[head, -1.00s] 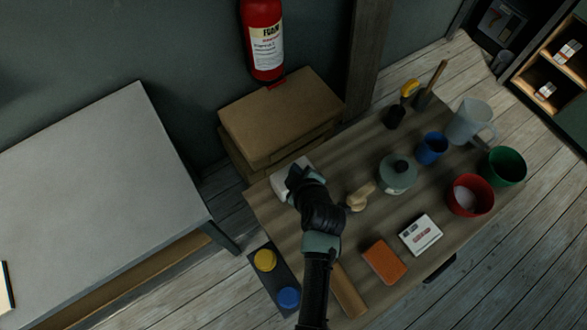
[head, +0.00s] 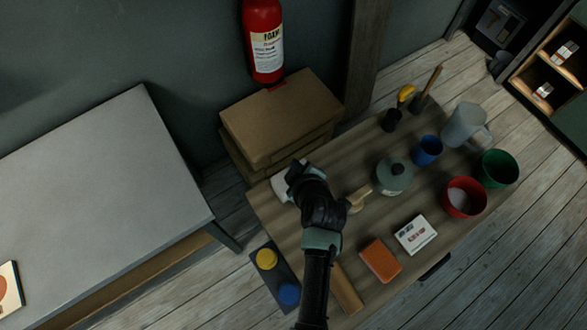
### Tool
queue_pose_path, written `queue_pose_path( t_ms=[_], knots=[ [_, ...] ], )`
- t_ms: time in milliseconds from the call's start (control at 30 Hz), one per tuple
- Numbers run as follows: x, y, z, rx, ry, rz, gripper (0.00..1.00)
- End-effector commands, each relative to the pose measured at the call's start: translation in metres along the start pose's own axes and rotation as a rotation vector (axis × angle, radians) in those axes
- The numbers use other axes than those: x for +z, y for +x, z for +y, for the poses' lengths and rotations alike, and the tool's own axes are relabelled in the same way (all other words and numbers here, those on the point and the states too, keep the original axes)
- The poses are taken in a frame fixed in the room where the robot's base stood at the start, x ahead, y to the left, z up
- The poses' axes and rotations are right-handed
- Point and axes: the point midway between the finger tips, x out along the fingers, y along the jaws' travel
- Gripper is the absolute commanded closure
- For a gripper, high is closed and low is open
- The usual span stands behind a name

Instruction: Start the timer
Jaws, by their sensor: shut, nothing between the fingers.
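My gripper (head: 292,174) is at the far left corner of the wooden table, at the end of my dark arm. It reaches over a pale, whitish object (head: 280,187), which it partly covers. I cannot tell from this view whether that object is the timer, or whether the gripper touches it. The fingertips are small and dark here; they look shut with nothing held. A white box with dark and red print (head: 416,235) lies flat near the front of the table, clear of the arm. No timer face or display is readable.
The table (head: 330,195) also carries an orange block (head: 381,260), a lidded grey-green pot (head: 393,175), and red (head: 465,197), green (head: 497,168) and blue (head: 428,150) cups. Cardboard boxes (head: 280,115) stand behind. A grey bench (head: 95,190) is at left.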

Motion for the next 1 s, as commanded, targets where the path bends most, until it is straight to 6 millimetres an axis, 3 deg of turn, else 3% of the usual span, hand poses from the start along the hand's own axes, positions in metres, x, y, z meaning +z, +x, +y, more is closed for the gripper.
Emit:
queue_pose_path(
  t_ms=[233, 1000],
  knots=[
    [-0.013, -0.018, 0.013, -0.001, 0.001, -0.001, 1.00],
    [-0.013, -0.018, 0.013, -0.001, 0.000, 0.000, 1.00]
  ],
)
